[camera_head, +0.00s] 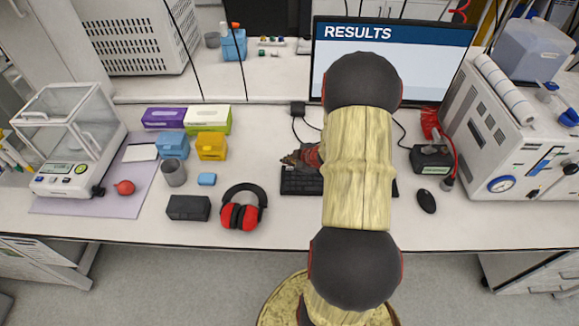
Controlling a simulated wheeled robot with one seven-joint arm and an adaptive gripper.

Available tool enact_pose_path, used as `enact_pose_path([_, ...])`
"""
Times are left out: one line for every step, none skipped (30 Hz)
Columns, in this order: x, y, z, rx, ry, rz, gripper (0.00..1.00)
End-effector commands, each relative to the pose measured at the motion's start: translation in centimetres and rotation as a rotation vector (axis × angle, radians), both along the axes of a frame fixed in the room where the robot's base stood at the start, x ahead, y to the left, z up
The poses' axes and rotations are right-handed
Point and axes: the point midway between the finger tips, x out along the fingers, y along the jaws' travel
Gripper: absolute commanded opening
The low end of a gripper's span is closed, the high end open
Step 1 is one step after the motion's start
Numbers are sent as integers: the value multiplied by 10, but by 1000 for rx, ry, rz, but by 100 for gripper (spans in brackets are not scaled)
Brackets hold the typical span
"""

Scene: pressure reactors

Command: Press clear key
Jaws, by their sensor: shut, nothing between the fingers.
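A black keyboard (300,183) lies on the bench below the monitor (430,62), which reads "RESULTS". My arm crosses in front of the keyboard and hides its middle and much of its right side. I cannot pick out a key labelled clear. My gripper (288,160) is small and partly behind my arm. It points left, above or just behind the left end of the keyboard, and is shut with nothing in it. I cannot tell its height above the keys.
A black mouse (426,201) and a small black device (432,160) with a red cable lie right of my arm. Red-black earmuffs (243,207) and a dark box (188,208) lie left. A balance (65,181) stands far left, a large instrument (508,135) far right.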

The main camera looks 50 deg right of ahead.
Motion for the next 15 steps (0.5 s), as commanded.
enact_pose_path([0, 0, 9, 0, 0, 0, 0])
enact_pose_path([0, 0, 12, -1, -1, -1, 0])
enact_pose_path([0, 0, 16, -1, -1, -1, 0])
enact_pose_path([0, 0, 19, -1, -1, -1, 0])
enact_pose_path([0, 0, 22, -1, 0, 0, 0])
enact_pose_path([0, 0, 25, -1, 0, 0, 0])
enact_pose_path([0, 0, 28, -1, 0, 0, 0])
enact_pose_path([0, 0, 31, -1, 0, 0, 0])
enact_pose_path([0, 0, 34, -1, 0, 0, 0])
enact_pose_path([0, 0, 37, -1, 0, 0, 0])
enact_pose_path([0, 0, 40, -1, 0, 0, 0])
enact_pose_path([0, 0, 42, -1, 0, 0, 0])
enact_pose_path([0, 0, 43, -1, 0, 0, 0])
enact_pose_path([0, 0, 44, -1, 0, 0, 0])
enact_pose_path([0, 0, 44, -1, -1, -1, 0])
